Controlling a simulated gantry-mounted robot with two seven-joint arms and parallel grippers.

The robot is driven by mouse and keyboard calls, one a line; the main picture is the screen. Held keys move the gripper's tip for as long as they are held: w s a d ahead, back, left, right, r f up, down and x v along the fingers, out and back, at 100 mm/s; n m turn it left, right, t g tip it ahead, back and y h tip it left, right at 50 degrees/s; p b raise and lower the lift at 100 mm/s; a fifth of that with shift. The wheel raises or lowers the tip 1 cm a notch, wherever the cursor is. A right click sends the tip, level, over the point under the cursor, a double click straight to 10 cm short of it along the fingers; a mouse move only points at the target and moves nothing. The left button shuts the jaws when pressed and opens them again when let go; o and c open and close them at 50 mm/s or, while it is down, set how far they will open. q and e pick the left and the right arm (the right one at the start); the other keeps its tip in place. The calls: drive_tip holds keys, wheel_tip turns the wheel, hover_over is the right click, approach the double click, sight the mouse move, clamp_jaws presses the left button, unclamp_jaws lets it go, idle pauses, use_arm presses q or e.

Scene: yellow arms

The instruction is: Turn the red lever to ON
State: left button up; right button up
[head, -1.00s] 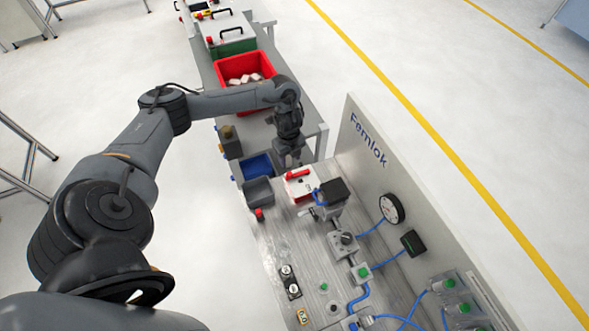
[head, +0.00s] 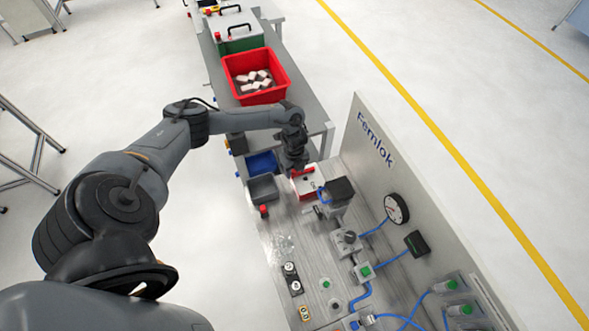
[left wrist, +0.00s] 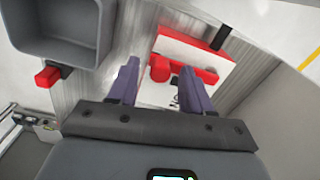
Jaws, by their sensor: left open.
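The red lever (left wrist: 163,69) lies on a white switch box (left wrist: 150,93) with a red side, on the grey bench. In the head view the box (head: 308,184) stands near the bench's far end, and my gripper partly hides its top. My left gripper (head: 297,169) reaches down just above the box. In the left wrist view its two dark fingers (left wrist: 158,76) are apart, with the lever's rounded end showing between the tips. I cannot tell whether the fingers touch the lever. Any ON marking is too small to read. My right gripper is not in view.
A grey bin (head: 263,188) and a red button (head: 264,211) sit left of the box. A black-topped device (head: 337,191) stands close on its right, before the upright Femlok panel (head: 373,165). A red crate (head: 255,77) with white pieces stands farther back.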

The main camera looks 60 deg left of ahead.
use_arm(q)
clamp_jaws()
drive_tip(key=shift+d, duration=0.1)
